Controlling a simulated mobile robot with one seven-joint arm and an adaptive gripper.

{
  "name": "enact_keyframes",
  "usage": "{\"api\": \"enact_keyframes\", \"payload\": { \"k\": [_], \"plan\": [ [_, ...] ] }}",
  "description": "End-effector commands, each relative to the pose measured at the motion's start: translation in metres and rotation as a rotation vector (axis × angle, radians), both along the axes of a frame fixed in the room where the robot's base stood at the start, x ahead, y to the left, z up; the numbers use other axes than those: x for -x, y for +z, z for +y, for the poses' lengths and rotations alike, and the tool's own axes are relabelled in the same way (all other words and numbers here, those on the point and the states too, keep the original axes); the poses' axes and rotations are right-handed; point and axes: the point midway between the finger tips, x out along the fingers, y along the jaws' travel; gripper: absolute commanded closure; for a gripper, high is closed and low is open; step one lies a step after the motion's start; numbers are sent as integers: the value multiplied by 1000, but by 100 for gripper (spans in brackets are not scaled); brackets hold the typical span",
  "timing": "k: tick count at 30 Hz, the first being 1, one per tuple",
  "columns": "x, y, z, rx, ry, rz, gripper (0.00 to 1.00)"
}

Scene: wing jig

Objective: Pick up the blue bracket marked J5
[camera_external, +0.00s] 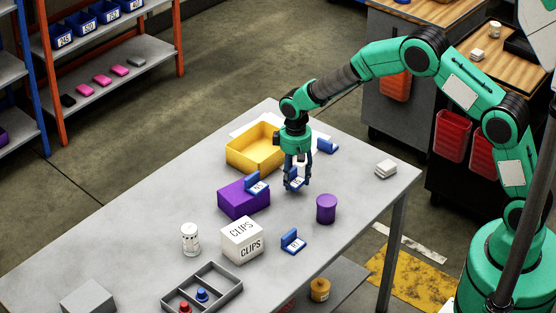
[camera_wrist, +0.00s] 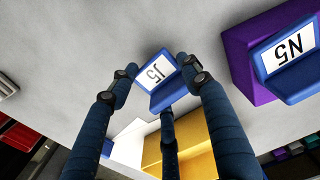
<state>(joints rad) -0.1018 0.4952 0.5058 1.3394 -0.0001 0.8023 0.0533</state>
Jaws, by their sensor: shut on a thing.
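The blue bracket marked J5 (camera_wrist: 168,92) has a white label and sits between the fingers of my gripper (camera_wrist: 158,72) in the wrist view. My gripper is shut on it, with two fingers on either side and a third at the bracket's lower edge. In the external view my gripper (camera_external: 296,184) points down over the table, right of the purple box, and the bracket (camera_external: 294,180) is partly hidden by the fingers. I cannot tell whether it touches the table.
A blue bracket marked N5 (camera_wrist: 288,88) rests on the purple box (camera_external: 240,205). Other blue brackets lie at the front (camera_external: 291,246) and behind my gripper (camera_external: 328,147). A yellow bin (camera_external: 240,160), purple cylinder (camera_external: 326,209) and CLIPS box (camera_external: 242,246) stand nearby.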

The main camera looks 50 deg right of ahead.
Motion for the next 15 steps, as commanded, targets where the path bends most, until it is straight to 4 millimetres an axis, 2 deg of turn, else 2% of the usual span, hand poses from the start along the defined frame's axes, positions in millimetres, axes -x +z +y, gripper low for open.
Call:
{"api": "enact_keyframes", "payload": {
  "k": [1,9,15],
  "plan": [
    [-1,11,0,0,0,-3,80],
    [-1,51,0,0,0,-3,80],
    [0,65,0,0,0,-2,80]
  ]
}}
